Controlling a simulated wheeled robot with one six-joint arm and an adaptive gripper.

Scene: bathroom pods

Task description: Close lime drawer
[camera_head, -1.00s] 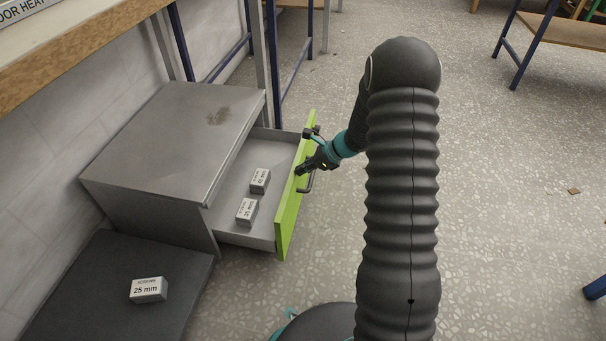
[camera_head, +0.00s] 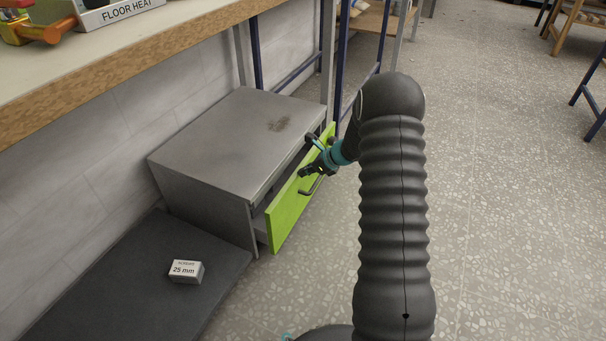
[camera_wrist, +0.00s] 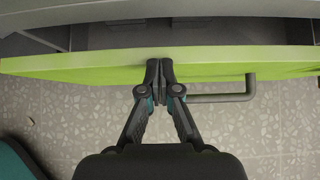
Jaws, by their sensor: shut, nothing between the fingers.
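The lime drawer (camera_head: 290,207) sits in a grey metal cabinet (camera_head: 232,143) and is still partly open, with a narrow gap behind its front. Its dark bar handle (camera_head: 311,187) is on the outer face. In the wrist view the lime front (camera_wrist: 100,65) crosses the picture, with the handle (camera_wrist: 222,97) right of my fingers. My gripper (camera_head: 306,158) is at the upper outer side of the drawer front. In the wrist view my gripper (camera_wrist: 166,72) is shut and empty, its fingertips at the lime front, seemingly touching it. The inside of the drawer is mostly hidden.
A white box marked 25 mm (camera_head: 186,271) lies on a dark mat (camera_head: 135,290) left of the drawer. A wooden-edged bench (camera_head: 120,60) runs above the cabinet. Blue bench legs (camera_head: 343,60) stand behind. The speckled floor (camera_head: 480,200) to the right is clear.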

